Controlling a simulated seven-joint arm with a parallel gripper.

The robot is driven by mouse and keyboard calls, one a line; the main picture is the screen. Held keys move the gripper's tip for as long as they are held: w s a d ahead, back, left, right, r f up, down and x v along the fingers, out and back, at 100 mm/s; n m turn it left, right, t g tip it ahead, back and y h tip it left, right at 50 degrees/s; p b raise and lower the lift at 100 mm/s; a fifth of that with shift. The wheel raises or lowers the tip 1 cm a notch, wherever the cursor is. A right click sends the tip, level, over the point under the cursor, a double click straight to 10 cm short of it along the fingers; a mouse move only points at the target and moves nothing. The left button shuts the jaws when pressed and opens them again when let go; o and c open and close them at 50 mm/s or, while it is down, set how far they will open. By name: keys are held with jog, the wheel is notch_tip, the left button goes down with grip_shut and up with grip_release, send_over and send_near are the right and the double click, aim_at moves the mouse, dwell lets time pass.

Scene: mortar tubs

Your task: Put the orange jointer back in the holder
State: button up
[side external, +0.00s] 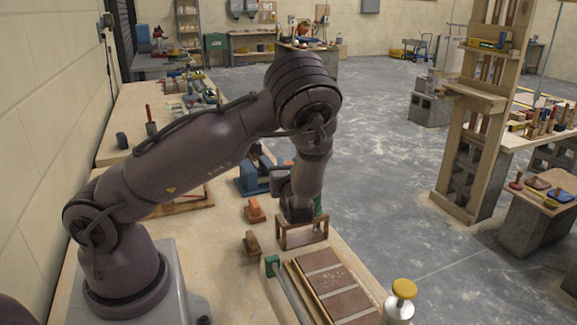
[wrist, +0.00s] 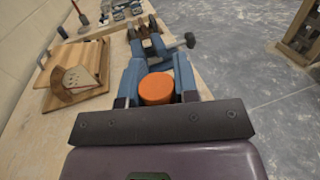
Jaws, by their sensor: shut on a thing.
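The orange jointer shows in the wrist view as a round orange end (wrist: 156,88) between the jaws of my gripper (wrist: 156,97). My gripper is shut on it. The rest of the jointer is hidden below that end. In the side external view my gripper (side external: 297,212) points down, low over the bench, just at an open wooden frame (side external: 302,233) that looks like the holder. I cannot tell from this view whether the jointer is inside the frame or behind it. The frame is not clearly visible in the wrist view.
A blue vise (side external: 250,178) stands behind my gripper. Orange-brown (side external: 254,210) and brown (side external: 252,245) small tools lie to the left. A tray of brown tiles (side external: 333,288) and a yellow-topped canister (side external: 404,290) are in front. A wooden board (wrist: 75,78) lies left in the wrist view.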

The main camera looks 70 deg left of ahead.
jog(key=shift+f, duration=0.1)
dwell(0.3)
jog(key=shift+f, duration=1.8)
jog(key=shift+f, duration=1.25)
jog(key=shift+f, duration=0.65)
jog(key=o, duration=1.5)
